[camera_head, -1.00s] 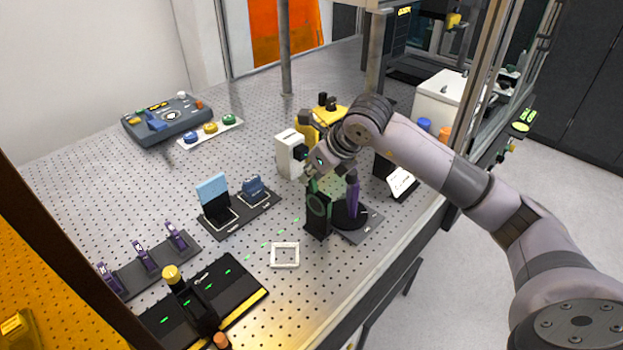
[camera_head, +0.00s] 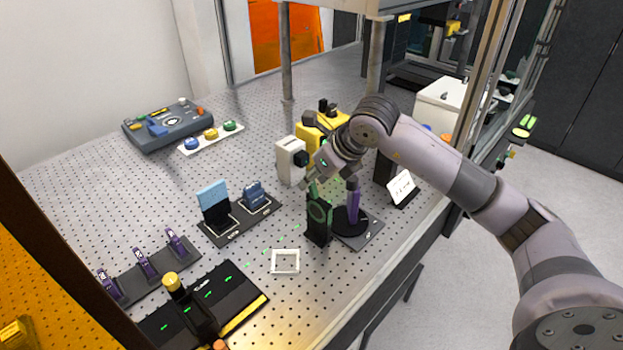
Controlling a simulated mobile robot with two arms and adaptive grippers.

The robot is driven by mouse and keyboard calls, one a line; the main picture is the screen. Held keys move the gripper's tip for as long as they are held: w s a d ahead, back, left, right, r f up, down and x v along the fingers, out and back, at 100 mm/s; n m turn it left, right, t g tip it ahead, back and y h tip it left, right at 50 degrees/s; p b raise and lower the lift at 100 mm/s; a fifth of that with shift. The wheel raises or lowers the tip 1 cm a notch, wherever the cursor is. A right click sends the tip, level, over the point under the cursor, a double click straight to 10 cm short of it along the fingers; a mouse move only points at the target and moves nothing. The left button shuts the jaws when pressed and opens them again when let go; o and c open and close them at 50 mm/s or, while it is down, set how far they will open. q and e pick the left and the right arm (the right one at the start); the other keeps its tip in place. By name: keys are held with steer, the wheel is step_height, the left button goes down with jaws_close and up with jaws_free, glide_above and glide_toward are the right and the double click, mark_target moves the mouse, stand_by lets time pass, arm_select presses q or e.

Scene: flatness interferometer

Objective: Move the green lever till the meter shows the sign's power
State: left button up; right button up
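A black upright mount with a green-edged round ring (camera_head: 319,215) stands near the table's right edge. A small green lever-like piece (camera_head: 313,190) sticks up from its top. My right gripper (camera_head: 311,182) is right above this piece, with its fingers pointing down and left. Whether it touches the piece, and how far its fingers are apart, is too small to tell. A white sign (camera_head: 401,187) leans on a dark base to the right; its writing is unreadable. I cannot make out a meter reading. My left gripper is not in view.
A purple post (camera_head: 353,197) on a black disc stands close to the right of the mount. A white square frame (camera_head: 285,261) lies in front.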

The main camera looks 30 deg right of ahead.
steer(key=v, duration=1)
steer(key=shift+s+d, duration=0.1)
